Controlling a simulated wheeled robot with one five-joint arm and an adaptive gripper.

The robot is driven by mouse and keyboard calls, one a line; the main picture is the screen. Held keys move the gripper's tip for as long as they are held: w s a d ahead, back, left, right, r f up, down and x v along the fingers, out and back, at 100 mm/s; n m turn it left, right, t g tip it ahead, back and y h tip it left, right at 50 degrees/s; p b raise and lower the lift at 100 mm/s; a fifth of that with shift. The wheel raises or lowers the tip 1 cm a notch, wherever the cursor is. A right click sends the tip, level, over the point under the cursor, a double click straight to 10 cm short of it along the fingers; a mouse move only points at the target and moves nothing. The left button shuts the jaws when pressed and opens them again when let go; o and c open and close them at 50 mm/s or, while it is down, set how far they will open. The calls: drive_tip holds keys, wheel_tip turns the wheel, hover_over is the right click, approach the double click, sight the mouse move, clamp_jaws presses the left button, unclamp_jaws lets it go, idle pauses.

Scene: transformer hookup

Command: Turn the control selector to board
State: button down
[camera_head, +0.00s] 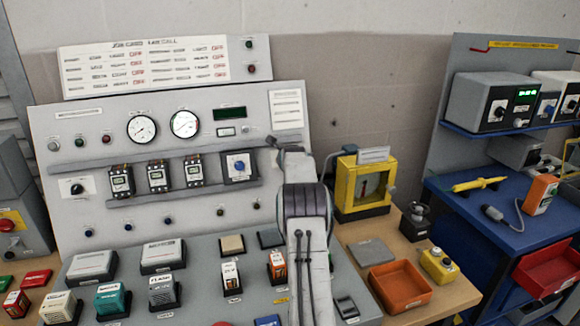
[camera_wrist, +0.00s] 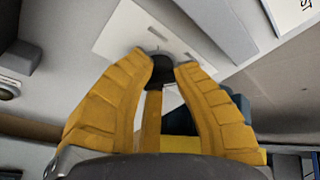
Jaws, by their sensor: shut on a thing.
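A black selector knob (camera_wrist: 162,70) sits on a white plate (camera_wrist: 125,32) in the wrist view. My gripper (camera_wrist: 164,63) has its two yellow fingers around the knob, closed on its sides from left and right. The plate's lettering and the knob's pointer cannot be read. In the head view my gripper (camera_head: 272,143) reaches the right part of the upright grey panel (camera_head: 90,130). There my own arm hides the knob and most of the fingers.
The panel also carries two round gauges, several breakers and a blue knob (camera_head: 238,164) left of my gripper. A yellow box (camera_head: 346,188) stands right of my arm. An orange tray (camera_head: 400,305) and a yellow button box (camera_head: 438,265) lie on the bench.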

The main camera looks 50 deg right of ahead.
drive_tip(key=shift+s+f, duration=0.1)
drive_tip(key=shift+f, duration=0.3)
drive_tip(key=c, duration=1.3)
unclamp_jaws()
drive_tip(key=shift+d, duration=0.1)
drive_tip(key=o, duration=0.4)
drive_tip(key=shift+r, duration=0.2)
drive_tip(key=shift+r, duration=0.1)
drive_tip(key=shift+v, duration=5.95)
